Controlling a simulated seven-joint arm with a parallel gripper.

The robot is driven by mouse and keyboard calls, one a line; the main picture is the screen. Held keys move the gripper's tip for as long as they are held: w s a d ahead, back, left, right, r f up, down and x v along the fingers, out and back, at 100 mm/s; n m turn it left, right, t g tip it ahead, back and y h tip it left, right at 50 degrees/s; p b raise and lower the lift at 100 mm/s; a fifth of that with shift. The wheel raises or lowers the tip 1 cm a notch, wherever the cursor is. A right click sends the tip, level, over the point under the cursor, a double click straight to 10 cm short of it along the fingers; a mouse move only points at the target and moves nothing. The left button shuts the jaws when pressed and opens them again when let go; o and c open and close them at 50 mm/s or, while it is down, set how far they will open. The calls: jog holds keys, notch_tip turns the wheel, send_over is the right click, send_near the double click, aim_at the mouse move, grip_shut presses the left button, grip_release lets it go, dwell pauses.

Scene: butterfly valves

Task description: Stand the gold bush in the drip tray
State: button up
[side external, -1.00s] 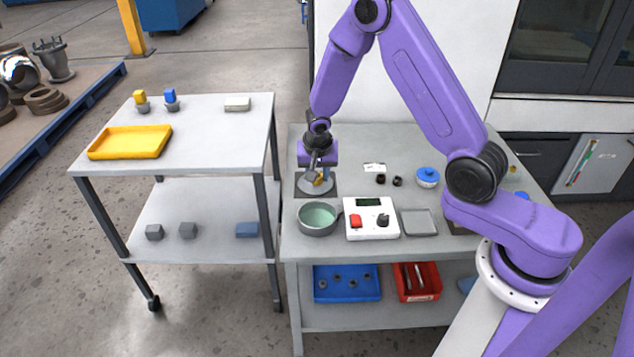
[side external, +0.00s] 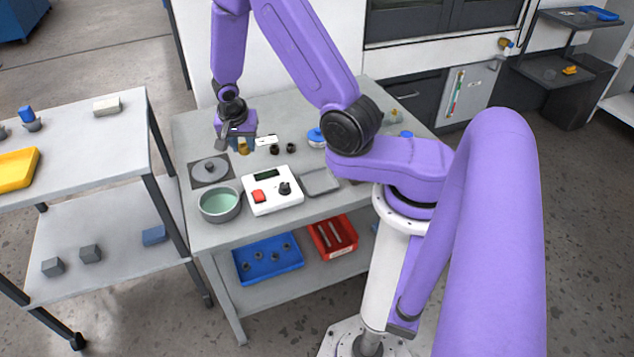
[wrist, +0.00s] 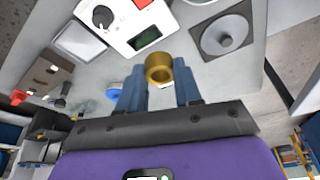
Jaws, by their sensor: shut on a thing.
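My gripper (side external: 240,146) is shut on the gold bush (side external: 243,149) and holds it above the bench, behind and to the right of the round grey disc. In the wrist view the bush (wrist: 158,69) is a short hollow ring between the two blue fingers. A shallow grey square tray (side external: 320,182) lies on the bench right of the white control box, with nothing seen in it; it also shows in the wrist view (wrist: 80,42). I take this as the drip tray. The bush is apart from it.
The white control box (side external: 271,190) with a red switch and a green pot (side external: 220,204) stand at the front. The grey disc with its central post (side external: 210,169) is behind the pot. Small black parts (side external: 282,149) and a blue-lidded pot (side external: 316,137) lie behind. A yellow tray (side external: 17,170) is on the left cart.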

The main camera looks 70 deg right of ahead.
jog(key=s+d+f+m+g, duration=0.2)
jog(key=s+m, duration=0.5)
jog(key=s, duration=0.6)
jog(key=s+d+f+m+g, duration=0.15)
jog(key=s+m, duration=0.45)
jog(key=s, duration=0.8)
send_over(321, 182)
jog(key=a, duration=0.2)
jog(key=shift+y, duration=0.4)
jog(key=f, duration=0.8)
jog(key=shift+d+f, duration=0.1)
jog(key=shift+d, duration=0.15)
jog(key=shift+w+d+f, duration=0.35)
jog(key=shift+w+f, duration=0.1)
jog(key=shift+f, duration=1.75)
jog(key=shift+f, duration=0.2)
jog(key=o, duration=1.1)
